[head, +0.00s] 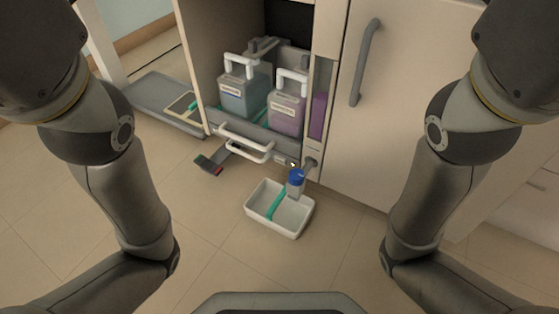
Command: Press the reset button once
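I cannot pick out the reset button with certainty. A small grey fitting (287,162) with a tiny yellow spot sits on the lower front edge of the open cabinet. A dark piece with green and red ends (208,164) sticks out low at the cabinet's front left; whether it is a switch or pedal is too small to tell. My two arms come in from the upper left and upper right and bend out past the bottom edge. Neither gripper is in view.
The open cabinet bay holds a blue-grey container (240,98) and a purple one (287,112), with a white pull handle (244,143) in front. A white tray (290,222) and blue-capped bottle (296,184) stand below. A closed door with a grey handle (365,62) is right.

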